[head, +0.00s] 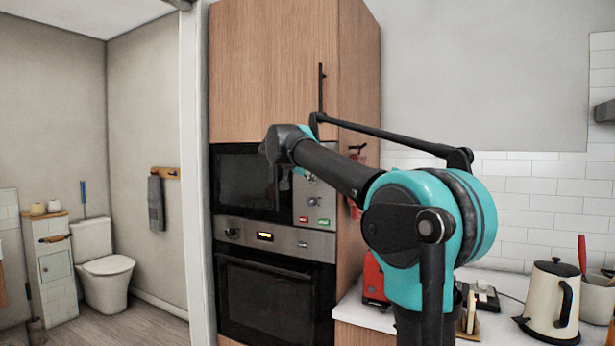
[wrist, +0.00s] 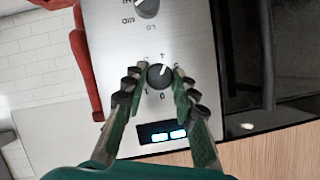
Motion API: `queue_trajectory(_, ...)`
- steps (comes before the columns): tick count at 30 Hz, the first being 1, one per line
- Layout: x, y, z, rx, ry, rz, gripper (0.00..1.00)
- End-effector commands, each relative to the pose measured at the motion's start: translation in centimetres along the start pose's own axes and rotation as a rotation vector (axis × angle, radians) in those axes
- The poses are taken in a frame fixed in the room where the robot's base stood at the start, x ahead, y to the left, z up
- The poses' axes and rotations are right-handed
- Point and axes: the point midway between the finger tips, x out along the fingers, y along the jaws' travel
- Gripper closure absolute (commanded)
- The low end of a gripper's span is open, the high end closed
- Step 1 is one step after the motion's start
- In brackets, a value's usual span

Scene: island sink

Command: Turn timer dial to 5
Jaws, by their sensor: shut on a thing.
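The timer dial (wrist: 160,77) is a small dark round knob on a silver control panel (wrist: 200,40), with digits printed around it. In the wrist view my gripper (wrist: 160,72) has one finger on each side of the dial and is shut on it. I cannot read for certain which digit the dial points to. The panel belongs to the built-in microwave (head: 240,185) in the head view. There my arm hides part of the panel, and the fingers are mostly hidden.
Another knob (wrist: 147,7) sits at the top edge of the wrist view, and a lit display (wrist: 162,133) lies below the dial. A red fire extinguisher (wrist: 86,62) hangs close beside the panel. The oven (head: 264,295) is below the microwave; a kettle (head: 549,300) stands on the counter.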

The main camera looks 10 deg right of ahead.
Motion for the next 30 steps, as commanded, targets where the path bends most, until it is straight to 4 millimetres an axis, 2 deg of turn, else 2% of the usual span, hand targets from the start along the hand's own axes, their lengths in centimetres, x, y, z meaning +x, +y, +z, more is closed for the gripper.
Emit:
queue_trajectory(15, 0.06, 0.44, 0.07, 0.413, -0.018, -0.174, 1.0)
queue_trajectory(30, 0.08, 0.48, 0.08, 0.588, -0.025, -0.249, 1.0)
